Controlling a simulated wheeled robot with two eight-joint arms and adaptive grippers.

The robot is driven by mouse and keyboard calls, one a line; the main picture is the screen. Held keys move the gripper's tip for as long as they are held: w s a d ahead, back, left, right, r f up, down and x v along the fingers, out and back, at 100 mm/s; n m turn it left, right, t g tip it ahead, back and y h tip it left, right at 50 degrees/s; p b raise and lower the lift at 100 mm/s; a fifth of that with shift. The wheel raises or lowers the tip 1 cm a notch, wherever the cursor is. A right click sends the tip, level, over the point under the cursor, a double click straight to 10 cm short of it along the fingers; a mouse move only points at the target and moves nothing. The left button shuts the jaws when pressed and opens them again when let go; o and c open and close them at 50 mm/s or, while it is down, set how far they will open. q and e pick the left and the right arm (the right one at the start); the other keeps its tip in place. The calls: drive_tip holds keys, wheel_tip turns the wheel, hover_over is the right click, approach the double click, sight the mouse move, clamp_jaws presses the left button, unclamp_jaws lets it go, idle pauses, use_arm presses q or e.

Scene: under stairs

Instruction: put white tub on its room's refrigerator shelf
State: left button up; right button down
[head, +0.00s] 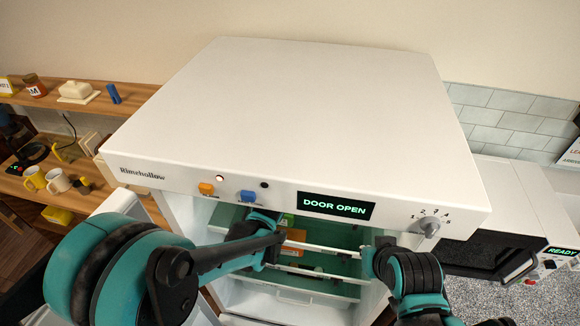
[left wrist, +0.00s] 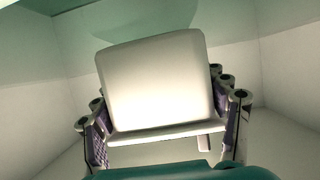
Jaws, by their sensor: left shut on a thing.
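The white tub (left wrist: 155,80) fills the middle of the left wrist view, between the two fingers of my left gripper (left wrist: 160,115), which is shut on it. Around it are the pale walls and green back of the refrigerator's inside. In the head view my left arm reaches into the open refrigerator (head: 290,110), whose display reads DOOR OPEN. The tub and left fingertips are hidden there. Refrigerator shelves (head: 318,248) show below the front panel, with green and orange items at the back. My right arm is at the opening's right side; its fingers are not clear.
The refrigerator door (head: 118,203) stands open at left. Wooden shelves (head: 75,97) with jars, a butter dish and mugs (head: 57,182) are on the left wall. A white appliance with a READY display (head: 562,251) stands at right. The refrigerator top is bare.

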use_arm(q)
drive_tip(key=shift+f, duration=0.2)
drive_tip(key=o, duration=1.7)
drive_tip(key=shift+s+r, duration=0.15)
drive_tip(key=shift+s, duration=0.1)
drive_tip(key=v, duration=1.1)
drive_tip(key=shift+s+r+p, duration=0.15)
drive_tip(key=shift+s+p, duration=0.15)
drive_tip(key=shift+p, duration=0.1)
drive_tip(key=shift+a, duration=0.15)
